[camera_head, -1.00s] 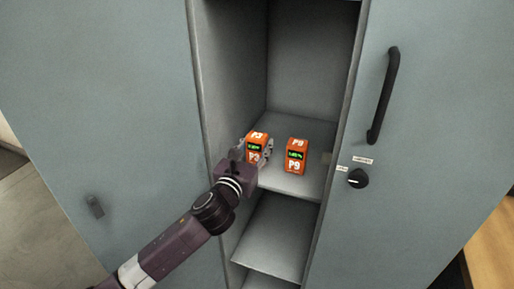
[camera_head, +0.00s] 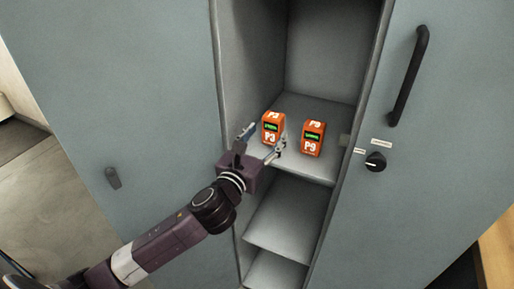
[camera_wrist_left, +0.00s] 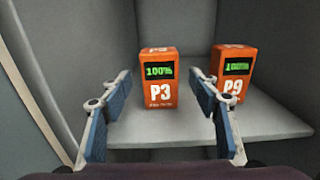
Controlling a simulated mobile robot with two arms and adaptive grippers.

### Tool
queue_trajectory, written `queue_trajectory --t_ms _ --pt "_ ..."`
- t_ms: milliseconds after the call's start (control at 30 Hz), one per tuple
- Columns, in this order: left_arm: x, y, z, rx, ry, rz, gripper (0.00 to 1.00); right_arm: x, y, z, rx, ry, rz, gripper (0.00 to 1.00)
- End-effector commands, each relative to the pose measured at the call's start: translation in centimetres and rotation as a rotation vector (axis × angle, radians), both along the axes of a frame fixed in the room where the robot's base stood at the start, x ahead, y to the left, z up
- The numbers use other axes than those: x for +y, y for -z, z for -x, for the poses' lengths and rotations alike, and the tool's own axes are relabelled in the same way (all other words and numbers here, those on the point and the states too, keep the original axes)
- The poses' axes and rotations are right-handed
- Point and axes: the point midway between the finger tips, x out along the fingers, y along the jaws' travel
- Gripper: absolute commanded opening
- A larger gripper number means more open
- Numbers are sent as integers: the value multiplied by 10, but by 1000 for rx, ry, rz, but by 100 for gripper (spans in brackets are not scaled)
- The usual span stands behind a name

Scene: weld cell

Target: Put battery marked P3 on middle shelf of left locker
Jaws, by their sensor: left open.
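The orange battery marked P3 (camera_head: 272,128) stands upright on a shelf inside the open locker. It also shows in the left wrist view (camera_wrist_left: 158,82), with a green 100% display. The shelf (camera_head: 318,170) has another shelf level below it and open space above. My left gripper (camera_head: 262,141) is open and empty in front of P3. In the left wrist view its two fingers (camera_wrist_left: 158,110) are spread on either side of P3 and nearer the camera, apart from the battery. My right gripper is not in view.
An orange battery marked P9 (camera_head: 313,138) stands just right of P3 on the same shelf. The locker door (camera_head: 440,140) with a black handle (camera_head: 408,76) and a dark knob (camera_head: 375,162) is at the right. The lower compartments look empty.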

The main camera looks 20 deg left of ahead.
Motion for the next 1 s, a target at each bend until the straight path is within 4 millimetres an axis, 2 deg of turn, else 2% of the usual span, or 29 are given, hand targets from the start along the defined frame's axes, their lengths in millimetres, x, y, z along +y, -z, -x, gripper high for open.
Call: queue_trajectory --t_ms 33,200,400,1000 --pt "1 2 12 1 1 -3 56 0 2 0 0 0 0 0" --pt "1 1 41 1 1 -2 56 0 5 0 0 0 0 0" --pt "2 0 60 -1 -1 0 56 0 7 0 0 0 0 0" --pt "3 2 64 9 -6 25 56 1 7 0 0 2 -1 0"
